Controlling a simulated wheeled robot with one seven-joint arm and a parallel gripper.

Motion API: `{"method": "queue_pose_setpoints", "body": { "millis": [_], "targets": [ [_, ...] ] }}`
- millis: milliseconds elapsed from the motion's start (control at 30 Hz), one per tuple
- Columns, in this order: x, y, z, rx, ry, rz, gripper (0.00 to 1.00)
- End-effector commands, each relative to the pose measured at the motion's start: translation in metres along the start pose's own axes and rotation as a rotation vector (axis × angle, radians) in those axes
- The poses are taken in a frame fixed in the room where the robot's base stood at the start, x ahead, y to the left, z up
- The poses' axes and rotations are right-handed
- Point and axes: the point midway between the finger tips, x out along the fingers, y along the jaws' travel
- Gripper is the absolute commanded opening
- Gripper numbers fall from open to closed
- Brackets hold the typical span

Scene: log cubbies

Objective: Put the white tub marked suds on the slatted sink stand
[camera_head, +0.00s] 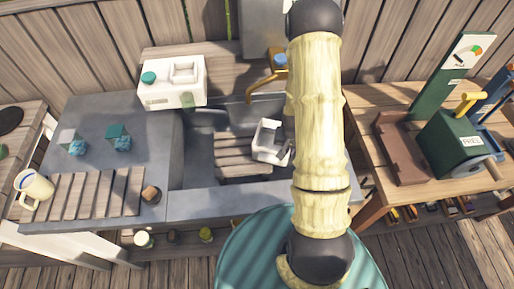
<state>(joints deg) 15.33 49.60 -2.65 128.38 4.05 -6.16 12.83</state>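A small white open-topped tub (268,142) is in the sink area, beside my arm. It appears to be over the right end of the slatted wooden stand (238,158) in the basin; I cannot tell whether it rests there or is held above it. No marking on it is readable. My arm crosses the view just right of the tub and hides much of that area. A small grey piece at the tub's right side may be part of my gripper. The fingers are not clearly seen, so their state is unclear.
A brass tap (262,86) reaches over the basin. The left counter holds sponges, a slatted board (85,195) and a cream mug (34,187). A green machine (452,145) stands on the right table.

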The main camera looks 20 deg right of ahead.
Motion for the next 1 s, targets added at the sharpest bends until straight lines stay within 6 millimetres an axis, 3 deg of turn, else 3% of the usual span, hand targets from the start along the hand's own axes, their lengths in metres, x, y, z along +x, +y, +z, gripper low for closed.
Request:
{"method": "queue_pose_setpoints", "body": {
  "millis": [400,833,1000],
  "targets": [
    [-0.007,-0.075,0.017,-0.004,0.001,0.000,0.00],
    [-0.005,-0.084,0.019,-0.002,0.001,-0.001,0.00],
    [-0.008,-0.106,0.025,-0.006,0.001,-0.001,0.00]
  ]
}}
